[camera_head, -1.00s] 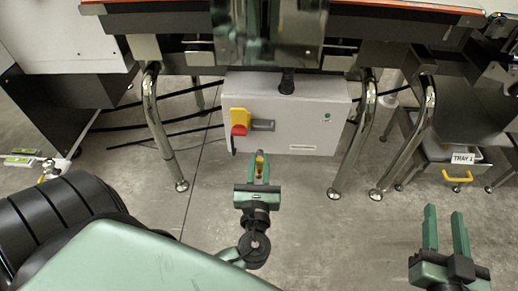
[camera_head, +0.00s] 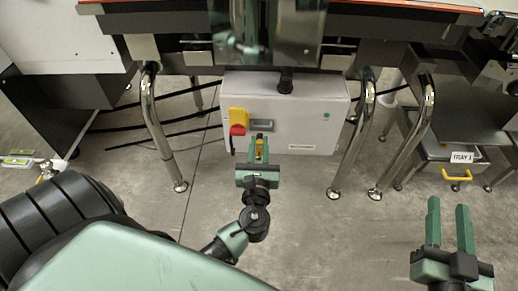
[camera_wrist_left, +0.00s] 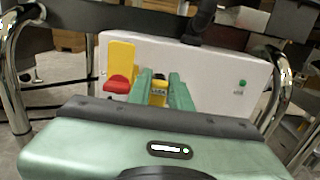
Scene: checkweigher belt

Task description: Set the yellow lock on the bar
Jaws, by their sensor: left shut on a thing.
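The yellow lock (camera_head: 259,156) is between the fingers of my left gripper (camera_head: 259,147), which is shut on it; it also shows in the left wrist view (camera_wrist_left: 159,92). My left gripper is in front of the grey control box (camera_head: 310,110), just below and right of the red handle (camera_head: 238,130) on its yellow plate (camera_head: 238,115). The bar cannot be made out clearly; my left gripper covers part of the box beside the handle. My right gripper (camera_head: 448,222) is at the lower right, its two fingers apart and empty.
Bent chrome legs (camera_head: 154,120) stand on both sides of the box under the belt frame. Black cables run behind on the left. A drawer labelled TRAY (camera_head: 462,157) with a yellow handle is at the right. The floor (camera_head: 300,220) between my arms is clear.

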